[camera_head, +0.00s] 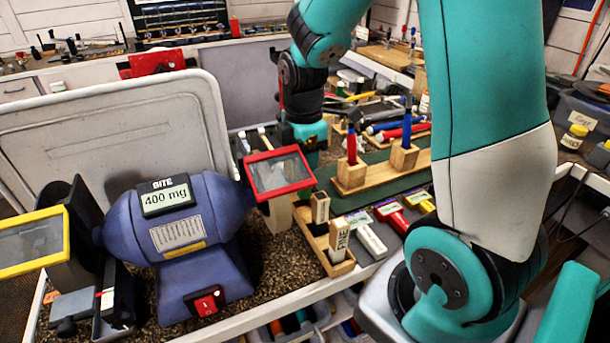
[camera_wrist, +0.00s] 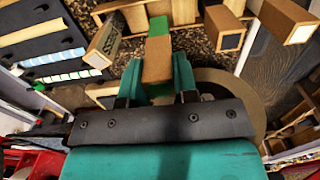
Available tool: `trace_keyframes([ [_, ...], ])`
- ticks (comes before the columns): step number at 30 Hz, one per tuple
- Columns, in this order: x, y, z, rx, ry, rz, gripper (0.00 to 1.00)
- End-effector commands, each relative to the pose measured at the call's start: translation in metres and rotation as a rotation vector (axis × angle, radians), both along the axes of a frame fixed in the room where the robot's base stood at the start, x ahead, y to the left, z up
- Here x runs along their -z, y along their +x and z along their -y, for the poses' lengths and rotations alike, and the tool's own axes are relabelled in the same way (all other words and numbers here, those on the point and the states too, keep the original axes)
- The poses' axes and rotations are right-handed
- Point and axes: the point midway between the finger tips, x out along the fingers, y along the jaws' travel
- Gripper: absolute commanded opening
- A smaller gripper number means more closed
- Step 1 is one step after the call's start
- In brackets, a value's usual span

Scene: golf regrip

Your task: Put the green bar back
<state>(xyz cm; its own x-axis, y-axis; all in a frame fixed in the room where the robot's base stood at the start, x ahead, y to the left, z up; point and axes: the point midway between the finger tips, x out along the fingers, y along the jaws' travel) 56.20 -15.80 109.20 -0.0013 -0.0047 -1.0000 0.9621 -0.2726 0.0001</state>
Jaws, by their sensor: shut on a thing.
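My gripper (camera_wrist: 160,75) is shut on a bar (camera_wrist: 157,62) with a brown face. A green part (camera_wrist: 158,26) shows just beyond the brown face, in line with the fingers; I cannot tell how much of the bar is green. In the head view, the teal wrist end of my arm (camera_head: 306,132) is behind the grinder's red-framed shield, and the shield hides the fingertips and the held bar. A wooden rack (camera_head: 341,266) stands right of the grinder with two upright labelled bars, the front one (camera_head: 339,238) and the rear one (camera_head: 320,207).
The blue bench grinder (camera_head: 190,240) with its red-framed shield (camera_head: 279,173) stands close to my gripper. A wooden stand (camera_head: 375,172) with blue and red tools is behind the rack. Several coloured-handled items lie right of the rack.

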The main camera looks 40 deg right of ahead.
Motion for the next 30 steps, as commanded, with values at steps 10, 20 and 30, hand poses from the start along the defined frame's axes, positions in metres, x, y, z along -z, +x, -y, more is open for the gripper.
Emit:
trace_keyframes([
  [10, 0.041, -0.001, 0.002, 0.003, 0.001, -0.003, 0.07],
  [20, 0.051, 0.000, 0.002, 0.004, -0.001, 0.002, 0.07],
  [30, 0.052, 0.000, 0.002, 0.004, -0.001, 0.002, 0.53],
])
